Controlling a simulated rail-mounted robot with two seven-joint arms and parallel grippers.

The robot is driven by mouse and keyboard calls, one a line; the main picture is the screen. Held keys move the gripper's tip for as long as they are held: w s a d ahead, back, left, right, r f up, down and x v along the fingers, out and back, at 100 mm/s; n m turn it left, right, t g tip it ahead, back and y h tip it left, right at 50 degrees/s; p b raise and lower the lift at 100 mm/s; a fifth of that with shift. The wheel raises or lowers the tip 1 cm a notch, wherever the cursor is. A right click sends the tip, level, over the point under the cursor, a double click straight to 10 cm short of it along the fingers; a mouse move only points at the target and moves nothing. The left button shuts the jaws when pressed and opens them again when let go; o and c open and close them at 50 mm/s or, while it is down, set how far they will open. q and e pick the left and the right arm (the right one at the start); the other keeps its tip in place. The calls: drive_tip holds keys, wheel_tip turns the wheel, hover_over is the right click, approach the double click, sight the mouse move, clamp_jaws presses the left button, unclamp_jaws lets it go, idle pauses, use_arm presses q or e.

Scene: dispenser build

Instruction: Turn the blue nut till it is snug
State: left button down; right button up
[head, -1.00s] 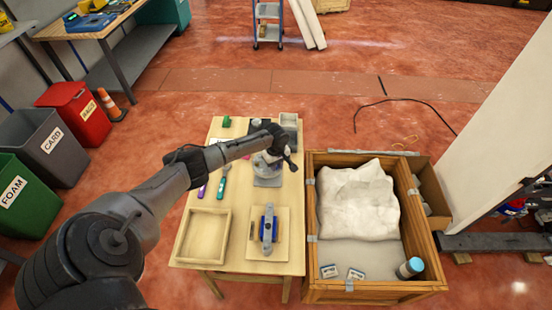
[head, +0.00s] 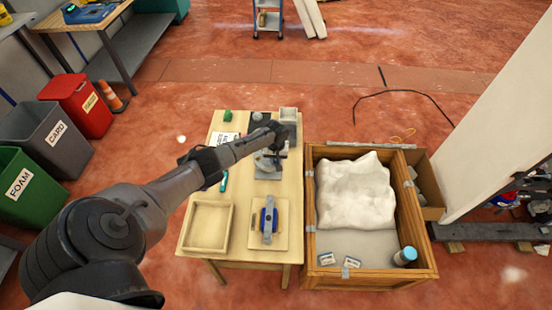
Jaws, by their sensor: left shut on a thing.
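My left arm reaches from the lower left across the wooden table, and its gripper (head: 279,148) is at the upper part of a grey-white stand (head: 267,174). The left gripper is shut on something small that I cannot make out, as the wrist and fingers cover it. I cannot pick out the blue nut. A blue and grey fixture (head: 269,218) stands on a light wooden board at the front of the table, apart from the gripper. My right gripper is not in view.
An empty wooden tray (head: 231,228) sits at the table's front left. A wooden crate (head: 309,257) with a white bag (head: 354,192) stands close on the right.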

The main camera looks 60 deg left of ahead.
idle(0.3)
use_arm(q)
drive_tip(key=c, duration=1.1)
unclamp_jaws()
drive_tip(key=shift+o, duration=0.2)
wheel_tip(320, 180, up, 14)
drive_tip(key=p, duration=0.3)
drive_tip(key=shift+f, duration=0.1)
drive_tip(key=shift+m, duration=0.3)
